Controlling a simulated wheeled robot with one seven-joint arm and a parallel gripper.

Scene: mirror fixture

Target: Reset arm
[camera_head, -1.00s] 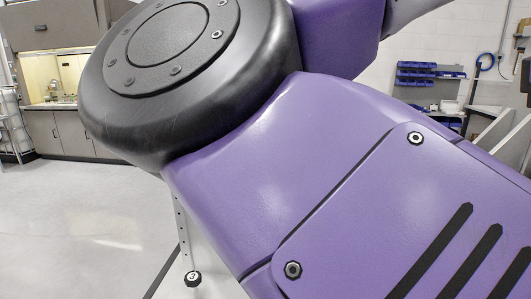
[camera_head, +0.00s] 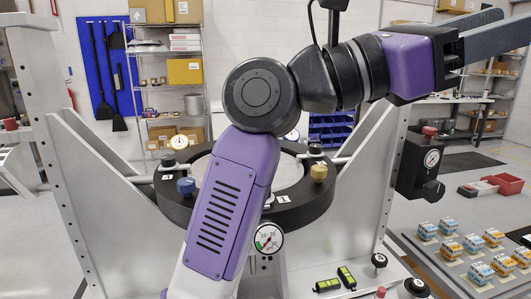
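My purple and black arm rises from the bottom centre of the head view, bends at a round black elbow joint and reaches to the upper right. My gripper (camera_head: 500,28) is at the end of it, at the upper right, with its grey fingers pointing right. One finger runs off the picture edge, and the gap between the tips does not show clearly. No held object is visible. The arm stands in front of the mirror fixture's black ring (camera_head: 318,203) and hides part of it. The ring carries a blue knob (camera_head: 186,187) and a yellow knob (camera_head: 319,172).
Grey frame posts (camera_head: 62,150) flank the ring. A dial gauge (camera_head: 269,239) sits under the ring. Shelves (camera_head: 172,75) stand behind.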

